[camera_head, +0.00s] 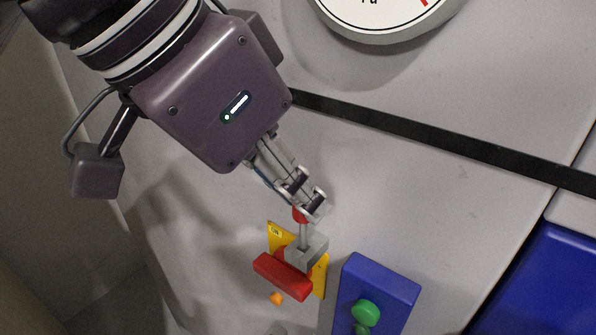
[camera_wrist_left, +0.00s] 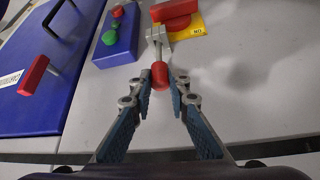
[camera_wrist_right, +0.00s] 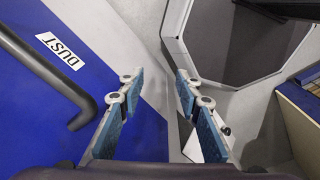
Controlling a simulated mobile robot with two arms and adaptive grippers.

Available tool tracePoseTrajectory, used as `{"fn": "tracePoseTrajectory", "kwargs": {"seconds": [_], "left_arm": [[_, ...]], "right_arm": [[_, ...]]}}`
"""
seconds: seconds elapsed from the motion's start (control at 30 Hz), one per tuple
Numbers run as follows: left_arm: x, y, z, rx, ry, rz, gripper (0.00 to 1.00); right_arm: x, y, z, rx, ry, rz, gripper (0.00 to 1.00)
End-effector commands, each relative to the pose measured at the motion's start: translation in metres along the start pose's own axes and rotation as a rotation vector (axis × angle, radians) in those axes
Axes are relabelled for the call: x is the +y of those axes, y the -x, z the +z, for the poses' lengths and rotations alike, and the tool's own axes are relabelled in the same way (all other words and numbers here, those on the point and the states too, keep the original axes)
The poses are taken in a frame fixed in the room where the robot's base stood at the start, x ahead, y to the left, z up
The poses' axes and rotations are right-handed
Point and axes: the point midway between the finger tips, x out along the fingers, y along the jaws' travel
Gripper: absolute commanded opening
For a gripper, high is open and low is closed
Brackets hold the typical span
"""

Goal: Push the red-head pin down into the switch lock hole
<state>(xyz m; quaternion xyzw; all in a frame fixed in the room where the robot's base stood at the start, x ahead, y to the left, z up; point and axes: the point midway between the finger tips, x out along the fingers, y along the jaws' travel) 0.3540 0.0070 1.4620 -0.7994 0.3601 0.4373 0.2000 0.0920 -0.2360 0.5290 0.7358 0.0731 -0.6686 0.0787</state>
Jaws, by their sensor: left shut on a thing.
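The red-head pin (camera_head: 300,215) stands upright with its grey shaft running down to the grey block of the switch lock (camera_head: 306,250). How deep the shaft sits in the hole I cannot tell. The lock sits by a yellow plate (camera_head: 320,281) and a red switch handle (camera_head: 282,276). My left gripper (camera_head: 310,208) is shut on the pin's red head, above the block. In the left wrist view the red head (camera_wrist_left: 160,75) shows between its fingertips. My right gripper (camera_wrist_right: 156,84) is open and empty, away from the switch.
A blue box (camera_head: 388,272) with green buttons (camera_head: 365,312) stands right of the switch. A round gauge (camera_head: 385,20) is at the top, above a black strip (camera_head: 420,135). In the right wrist view, a dark bar handle (camera_wrist_right: 50,72) is on a blue panel labelled DUST (camera_wrist_right: 61,51).

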Motion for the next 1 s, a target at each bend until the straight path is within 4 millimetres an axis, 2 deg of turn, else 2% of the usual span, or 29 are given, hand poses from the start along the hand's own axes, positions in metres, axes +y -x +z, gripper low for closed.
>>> {"fn": "tracePoseTrajectory", "kwargs": {"seconds": [0.7, 1.0], "left_arm": [[0.0, -0.025, 0.016, 0.001, 0.001, 0.0, 0.0], [0.0, -0.03, 0.019, 0.001, 0.001, 0.0, 0.0]], "right_arm": [[-0.001, -0.018, 0.003, -0.003, 0.001, 0.0, 0.32], [-0.001, -0.021, 0.005, -0.005, 0.001, -0.001, 0.32]]}}
